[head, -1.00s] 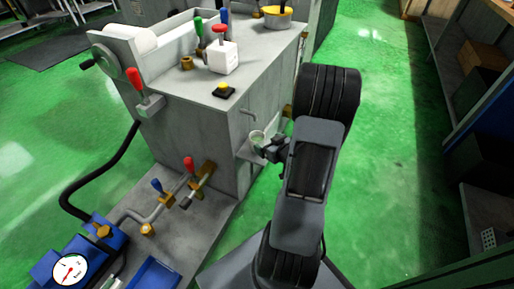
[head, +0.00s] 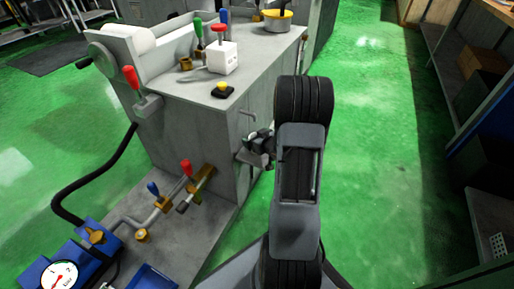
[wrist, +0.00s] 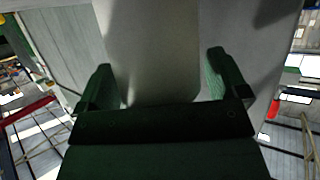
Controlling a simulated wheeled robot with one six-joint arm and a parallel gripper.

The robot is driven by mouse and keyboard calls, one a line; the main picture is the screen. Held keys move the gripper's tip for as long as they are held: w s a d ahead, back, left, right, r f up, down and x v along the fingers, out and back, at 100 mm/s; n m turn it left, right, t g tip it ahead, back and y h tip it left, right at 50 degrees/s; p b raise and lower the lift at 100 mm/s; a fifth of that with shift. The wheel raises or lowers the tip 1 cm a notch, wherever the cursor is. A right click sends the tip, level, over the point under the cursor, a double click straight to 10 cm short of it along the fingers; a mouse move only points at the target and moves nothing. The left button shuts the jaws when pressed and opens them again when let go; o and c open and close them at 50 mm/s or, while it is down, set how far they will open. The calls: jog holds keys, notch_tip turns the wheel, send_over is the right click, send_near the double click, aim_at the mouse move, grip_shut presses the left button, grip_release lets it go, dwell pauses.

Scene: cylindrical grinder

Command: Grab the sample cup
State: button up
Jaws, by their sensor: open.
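My gripper (head: 258,138) is at the small side shelf (head: 246,157) on the machine's right face, partly behind my arm. In the wrist view my gripper's two dark green fingers (wrist: 160,78) stand apart, so it is open. A pale, smooth grey surface fills the space between and beyond them. I cannot tell whether it is the sample cup close up or part of the machine. The cup is not clear in the head view now; my gripper covers the place where it stood on the shelf.
The grey grinder (head: 205,130) stands just left of my arm. A bent spout (head: 248,112) juts out above the shelf. Green floor (head: 385,150) is clear to the right, up to a rack (head: 480,130).

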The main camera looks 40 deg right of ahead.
jog(key=c, duration=1.1)
jog(key=shift+o, duration=0.2)
jog(key=shift+r, duration=0.15)
